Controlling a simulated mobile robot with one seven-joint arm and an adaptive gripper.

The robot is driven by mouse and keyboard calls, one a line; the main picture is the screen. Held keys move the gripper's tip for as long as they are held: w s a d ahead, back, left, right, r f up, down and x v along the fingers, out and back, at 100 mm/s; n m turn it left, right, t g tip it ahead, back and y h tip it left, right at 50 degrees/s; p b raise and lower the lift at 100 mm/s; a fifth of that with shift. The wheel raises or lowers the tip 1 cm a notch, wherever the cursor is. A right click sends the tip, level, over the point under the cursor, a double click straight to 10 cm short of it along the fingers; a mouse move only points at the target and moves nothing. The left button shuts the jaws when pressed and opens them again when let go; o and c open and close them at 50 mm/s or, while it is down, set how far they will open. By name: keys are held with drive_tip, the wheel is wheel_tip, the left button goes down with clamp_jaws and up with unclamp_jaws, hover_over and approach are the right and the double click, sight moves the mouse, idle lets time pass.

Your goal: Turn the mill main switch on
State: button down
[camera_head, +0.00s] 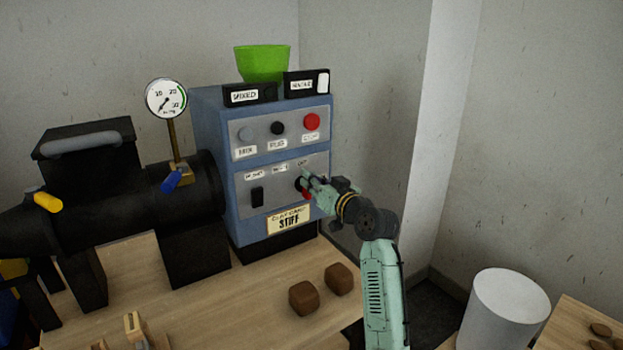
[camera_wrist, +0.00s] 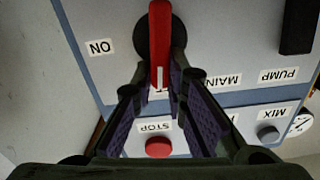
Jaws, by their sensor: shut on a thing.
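The mill's main switch is a red handle (camera_wrist: 160,40) on a round black base (camera_wrist: 141,45), on the lower grey panel of the blue control box (camera_head: 280,151). My gripper (camera_head: 307,181) is at the right side of this panel and covers much of the switch. In the wrist view, which is upside down, my gripper (camera_wrist: 160,58) has one finger on each side of the red handle and is shut on it. The handle's white mark points toward a partly hidden label, not sideways to the ON label (camera_wrist: 100,47). A MAIN label (camera_wrist: 222,80) shows nearby.
The upper panel has a red stop button (camera_head: 312,121), a black button (camera_head: 278,128) and a grey button (camera_head: 243,134). A black rocker (camera_head: 257,196) is left of the switch. Brown clay blocks (camera_head: 303,298) lie on the wooden table (camera_head: 230,315) below.

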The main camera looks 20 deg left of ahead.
drive_tip(key=shift+w+d+f+m+p, duration=0.35)
drive_tip(key=shift+m+p, duration=1.2)
drive_tip(key=shift+m, duration=1.15)
drive_tip(key=shift+w+d+f+m+p, duration=0.15)
drive_tip(key=shift+w+f+m+p, duration=0.2)
drive_tip(key=shift+m+p, duration=1.8)
drive_tip(key=shift+w+d+f+m+p, duration=0.35)
drive_tip(key=shift+m+p, duration=0.6)
drive_tip(key=shift+m, duration=2.3)
drive_tip(key=shift+s+a+f, duration=0.1)
drive_tip(key=shift+s+f, duration=0.05)
drive_tip(key=shift+f, duration=0.05)
drive_tip(key=c, duration=1.6)
unclamp_jaws()
